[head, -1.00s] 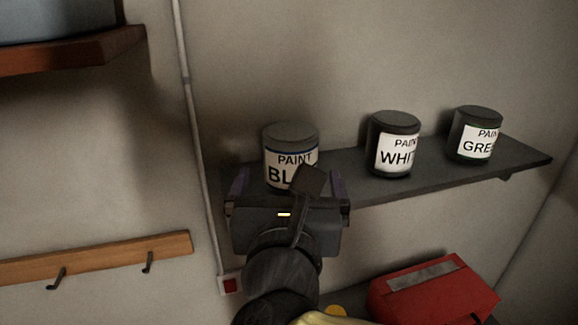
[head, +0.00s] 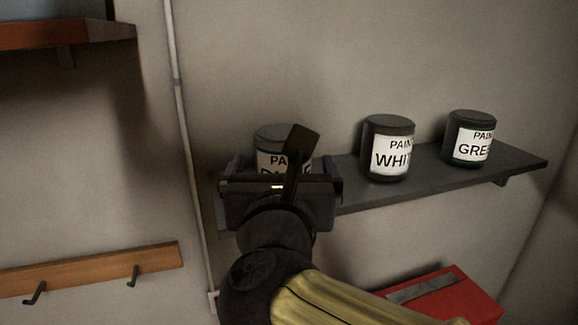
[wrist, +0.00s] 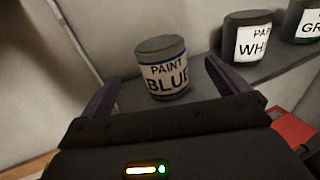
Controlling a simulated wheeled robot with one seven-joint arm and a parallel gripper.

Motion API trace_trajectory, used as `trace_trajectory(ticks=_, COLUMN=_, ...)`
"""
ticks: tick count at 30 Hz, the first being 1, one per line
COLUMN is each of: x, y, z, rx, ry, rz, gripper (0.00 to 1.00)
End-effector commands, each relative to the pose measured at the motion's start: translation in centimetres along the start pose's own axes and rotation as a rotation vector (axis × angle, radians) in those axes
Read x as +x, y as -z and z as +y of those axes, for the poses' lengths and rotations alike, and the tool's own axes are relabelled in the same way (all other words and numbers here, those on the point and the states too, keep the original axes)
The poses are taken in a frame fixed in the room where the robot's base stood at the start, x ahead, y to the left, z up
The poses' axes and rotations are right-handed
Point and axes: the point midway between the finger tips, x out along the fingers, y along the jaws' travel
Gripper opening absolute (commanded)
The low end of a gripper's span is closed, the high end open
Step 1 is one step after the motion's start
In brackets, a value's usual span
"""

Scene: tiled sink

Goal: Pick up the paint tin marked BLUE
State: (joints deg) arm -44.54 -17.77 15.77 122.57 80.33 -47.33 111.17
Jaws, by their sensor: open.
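The paint tin marked BLUE (head: 272,136) stands upright at the left end of the dark shelf (head: 345,196). It is dark grey with a white label edged in blue. In the head view my gripper hides most of its lower part. In the wrist view the tin (wrist: 163,68) shows with its label reading PAINT BLUE, ahead of and between the two fingers. My gripper (head: 280,172) is open in front of the tin. In the wrist view the open gripper (wrist: 160,85) has a finger on each side, and nothing is held.
The WHITE tin (head: 388,148) and the GREEN tin (head: 469,138) stand further right on the same shelf, with gaps between. A red box (head: 440,298) sits below. A wooden hook rail (head: 90,268) and a brown shelf (head: 65,36) are at left. A pipe (head: 176,130) runs down the wall.

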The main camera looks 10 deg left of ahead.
Motion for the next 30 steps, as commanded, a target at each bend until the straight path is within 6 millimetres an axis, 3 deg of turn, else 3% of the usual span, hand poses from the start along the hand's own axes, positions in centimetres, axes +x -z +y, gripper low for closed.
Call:
trace_trajectory(ticks=25, x=2.9, y=0.0, z=0.0, rx=-0.002, ry=0.001, rz=-0.002, gripper=1.00)
trace_trajectory(ticks=30, x=5.8, y=-0.2, z=0.1, rx=-0.002, ry=-0.001, rz=0.004, gripper=1.00)
